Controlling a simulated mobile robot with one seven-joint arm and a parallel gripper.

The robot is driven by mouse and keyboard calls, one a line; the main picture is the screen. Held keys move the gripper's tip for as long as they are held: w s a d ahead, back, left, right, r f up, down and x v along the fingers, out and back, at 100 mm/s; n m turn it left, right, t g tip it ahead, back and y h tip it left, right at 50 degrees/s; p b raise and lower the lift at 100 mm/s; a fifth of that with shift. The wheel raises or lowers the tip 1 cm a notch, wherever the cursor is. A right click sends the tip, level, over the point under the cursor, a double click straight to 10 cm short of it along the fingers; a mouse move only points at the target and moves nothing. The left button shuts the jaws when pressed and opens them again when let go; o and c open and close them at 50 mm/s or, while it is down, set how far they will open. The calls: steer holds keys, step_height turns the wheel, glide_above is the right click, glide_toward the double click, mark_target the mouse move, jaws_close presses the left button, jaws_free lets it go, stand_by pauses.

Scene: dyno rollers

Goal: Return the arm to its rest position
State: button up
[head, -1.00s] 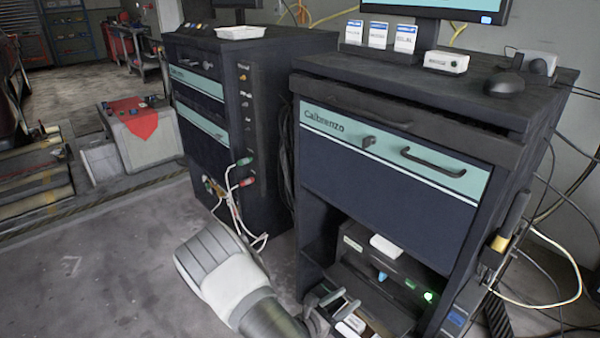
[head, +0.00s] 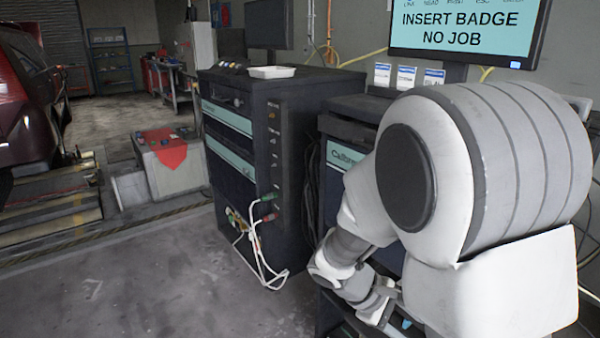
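My arm (head: 480,180) is folded up large on the right side of the head view, close to the camera. Its thick grey and white links cover most of the right dark cabinet. The thinner wrist part runs down to the lower middle, in front of that cabinet. My gripper (head: 378,303) shows only in part at the bottom, by the cabinet's lower front. Its fingers are largely hidden, so I cannot tell whether it is open or holds anything.
The right cabinet (head: 347,133) carries a monitor (head: 465,25) reading "INSERT BADGE NO JOB" and small boxes (head: 406,76). The left cabinet (head: 228,165) has a white tray (head: 272,72) on top and cables (head: 252,250) hanging in front. Grey floor (head: 130,280) is clear at lower left.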

steer(key=s+a+r+m+t+y, duration=0.35)
steer(key=s+r, duration=0.25)
steer(key=r, duration=0.2)
steer(key=s+a+r+m+t+y, duration=0.2)
steer(key=s+a+r+m+y, duration=0.1)
steer(key=s+r+m+y, duration=0.3)
step_height(320, 180, up, 22)
steer(key=p, duration=2)
steer(key=shift+s+f+h, duration=0.2)
steer(key=shift+h, duration=0.15)
steer(key=shift+n, duration=0.25)
